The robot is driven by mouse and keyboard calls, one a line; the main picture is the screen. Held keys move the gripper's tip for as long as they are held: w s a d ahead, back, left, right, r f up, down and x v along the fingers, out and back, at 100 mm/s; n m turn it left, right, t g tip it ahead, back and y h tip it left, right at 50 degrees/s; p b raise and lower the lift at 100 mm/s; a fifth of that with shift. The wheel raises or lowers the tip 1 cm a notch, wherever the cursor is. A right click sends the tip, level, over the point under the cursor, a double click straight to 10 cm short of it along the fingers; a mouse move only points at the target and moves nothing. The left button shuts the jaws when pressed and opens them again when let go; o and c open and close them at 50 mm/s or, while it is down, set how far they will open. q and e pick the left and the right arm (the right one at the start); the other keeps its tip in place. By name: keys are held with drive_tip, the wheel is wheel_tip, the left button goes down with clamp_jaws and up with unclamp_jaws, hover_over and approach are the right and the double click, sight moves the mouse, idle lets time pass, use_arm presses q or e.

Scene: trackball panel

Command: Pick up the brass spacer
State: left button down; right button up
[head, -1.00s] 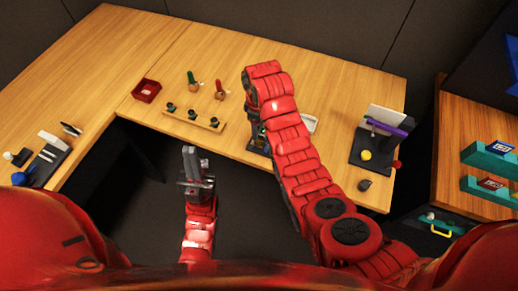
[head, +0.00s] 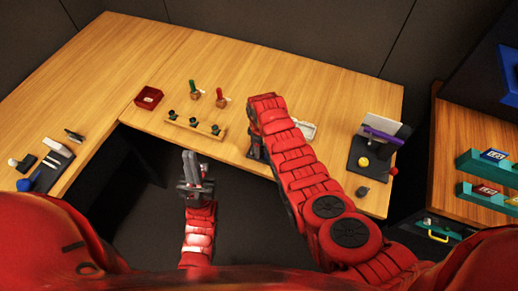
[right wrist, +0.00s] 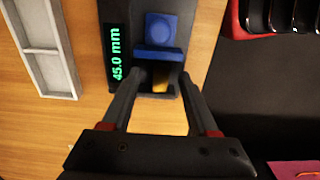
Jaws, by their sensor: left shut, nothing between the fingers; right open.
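What looks like the brass spacer (right wrist: 160,87) shows as a small golden patch in the right wrist view. It sits in a dark slot below a blue block (right wrist: 158,54) on a black gauge that reads 45.0 mm. My right gripper (right wrist: 163,77) is open, its fingers on either side of the golden patch; I cannot tell whether they touch it. In the head view my right arm hides the spacer and most of the gauge. My left gripper (head: 191,157) is shut and empty, in front of the desk edge.
A light tray (right wrist: 43,45) lies left of the gauge. On the desk are a red box (head: 149,97), a wooden rack (head: 194,127) with dark pegs, and a black stand (head: 372,153) at the right.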

drive_tip(key=shift+f, duration=0.2)
clamp_jaws()
drive_tip(key=shift+r, duration=0.3)
idle(0.4)
drive_tip(key=shift+r+b, duration=0.55)
drive_tip(key=shift+r, duration=0.6)
wheel_tip(320, 180, up, 4)
drive_tip(key=shift+r+b, duration=0.1)
drive_tip(key=shift+b, duration=1)
drive_tip(key=shift+r+p, duration=0.35)
drive_tip(key=shift+r, duration=1.2)
